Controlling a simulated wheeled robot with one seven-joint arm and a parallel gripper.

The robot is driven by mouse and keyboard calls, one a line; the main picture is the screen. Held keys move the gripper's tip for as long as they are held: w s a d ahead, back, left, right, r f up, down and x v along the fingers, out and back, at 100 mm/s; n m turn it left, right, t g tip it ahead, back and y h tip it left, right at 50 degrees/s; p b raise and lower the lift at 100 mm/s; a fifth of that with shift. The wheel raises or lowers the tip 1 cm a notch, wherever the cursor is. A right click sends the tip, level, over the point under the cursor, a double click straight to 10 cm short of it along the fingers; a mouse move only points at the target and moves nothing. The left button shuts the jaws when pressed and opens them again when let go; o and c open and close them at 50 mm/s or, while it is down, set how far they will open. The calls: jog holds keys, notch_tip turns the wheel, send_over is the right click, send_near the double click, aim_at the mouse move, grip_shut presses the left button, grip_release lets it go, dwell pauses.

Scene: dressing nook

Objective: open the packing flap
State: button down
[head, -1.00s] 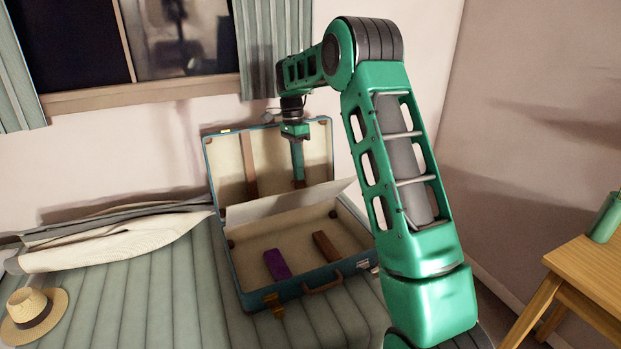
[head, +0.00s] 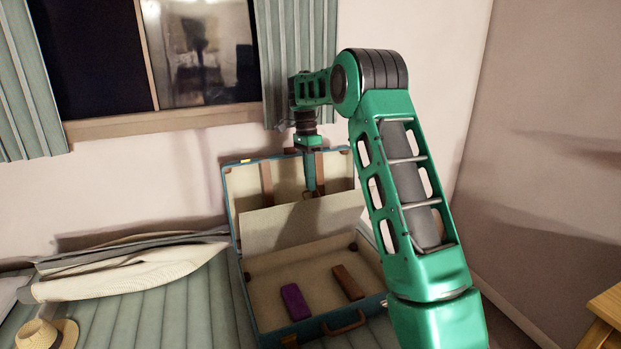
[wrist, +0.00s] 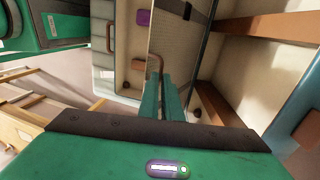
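The blue suitcase (head: 250,292) lies open on the bed, its lid (head: 240,190) raised against the wall. The packing flap (head: 290,228), a pale panel, stands tilted up across the case, partly in front of the lid. My gripper (head: 313,188) is at the flap's upper edge, pointing down. In the wrist view my gripper (wrist: 161,92) has its fingers close together at a brown loop handle (wrist: 155,62) by the edge of the flap (wrist: 168,42); it appears shut on that handle. The exact contact is partly hidden by the fingers.
A purple block (head: 295,302) and a brown block (head: 348,283) lie in the suitcase bottom. A wooden table (head: 606,315) stands at the right edge.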

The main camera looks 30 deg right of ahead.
jog(key=shift+a+f, duration=0.15)
jog(key=shift+f, duration=0.35)
jog(key=c, duration=2.2)
grip_release()
jog(key=shift+o, duration=1.4)
jog(key=shift+w+f, duration=0.25)
jog(key=shift+w, duration=0.05)
jog(key=shift+o, duration=0.3)
jog(key=shift+w+f, duration=0.25)
jog(key=o, duration=0.5)
jog(key=shift+w+f, duration=0.2)
jog(key=shift+f, duration=0.05)
jog(key=shift+o, duration=0.4)
jog(key=shift+r, duration=0.1)
jog(key=shift+s+r, duration=0.3)
jog(key=shift+s, duration=0.1)
jog(key=c, duration=0.6)
jog(key=shift+c, duration=0.2)
